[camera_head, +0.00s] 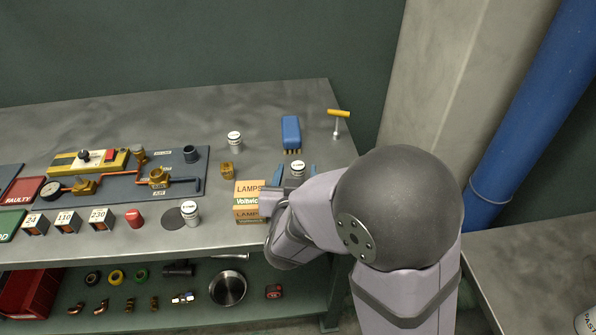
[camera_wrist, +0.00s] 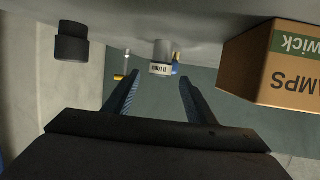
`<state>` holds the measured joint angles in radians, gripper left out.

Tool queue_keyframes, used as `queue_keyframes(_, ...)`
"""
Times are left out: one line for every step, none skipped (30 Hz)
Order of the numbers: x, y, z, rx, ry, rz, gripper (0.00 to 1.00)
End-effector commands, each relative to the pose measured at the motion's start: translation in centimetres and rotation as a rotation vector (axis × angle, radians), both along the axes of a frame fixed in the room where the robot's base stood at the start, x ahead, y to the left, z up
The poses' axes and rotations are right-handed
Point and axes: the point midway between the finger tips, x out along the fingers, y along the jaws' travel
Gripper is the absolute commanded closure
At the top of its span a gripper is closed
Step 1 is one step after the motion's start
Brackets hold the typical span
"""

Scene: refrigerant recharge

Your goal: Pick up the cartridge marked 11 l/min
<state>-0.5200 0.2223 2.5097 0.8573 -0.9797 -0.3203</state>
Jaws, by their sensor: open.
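Three white-capped cartridges stand on the bench in the head view: one at the back (camera_head: 235,141), one near my gripper (camera_head: 297,169) and one at the front (camera_head: 190,210). Their labels are too small there to tell which is marked 11 l/min. In the wrist view, inverted, a grey cartridge with a white labelled cap (camera_wrist: 163,57) stands just beyond the open, empty fingertips (camera_wrist: 156,80). I cannot read its marking surely.
A lamps box (camera_head: 248,201) stands close to the left of my gripper and shows at right in the wrist view (camera_wrist: 275,68). A blue pinned block (camera_head: 291,132) and yellow-handled tool (camera_head: 338,122) are behind. A dark cylinder (camera_wrist: 71,42) stands in the wrist view.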

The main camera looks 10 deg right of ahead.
Motion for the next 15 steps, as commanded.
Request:
queue_keyframes(0.5, -0.2, -0.3, -0.001, 0.002, -0.002, 0.49)
queue_keyframes(0.9, -0.3, -0.4, -0.001, 0.002, -0.004, 0.49)
queue_keyframes(1.4, -0.4, -0.6, 0.000, 0.002, -0.003, 0.49)
queue_keyframes(1.7, -0.5, -0.7, -0.001, 0.002, -0.003, 0.49)
queue_keyframes(2.1, -0.6, -0.9, -0.002, 0.003, -0.004, 0.49)
queue_keyframes(2.5, -0.6, -1.0, -0.001, 0.002, -0.002, 0.49)
queue_keyframes(2.9, -0.7, -1.1, -0.001, 0.003, -0.002, 0.49)
queue_keyframes(3.1, -0.7, -1.2, 0.000, 0.002, -0.002, 0.49)
queue_keyframes(3.5, -0.8, -1.3, 0.000, 0.002, -0.001, 0.49)
queue_keyframes(3.7, -0.8, -1.3, 0.000, 0.002, -0.001, 0.49)
queue_keyframes(3.8, -0.8, -1.4, 0.000, 0.002, 0.000, 0.49)
queue_keyframes(4.0, -0.8, -1.4, 0.000, 0.002, 0.000, 0.49)
queue_keyframes(4.1, -0.8, -1.4, 0.000, 0.001, 0.001, 0.49)
queue_keyframes(4.1, -0.8, -1.4, 0.000, 0.001, 0.001, 0.49)
queue_keyframes(4.1, -0.8, -1.4, 0.000, 0.001, 0.001, 0.49)
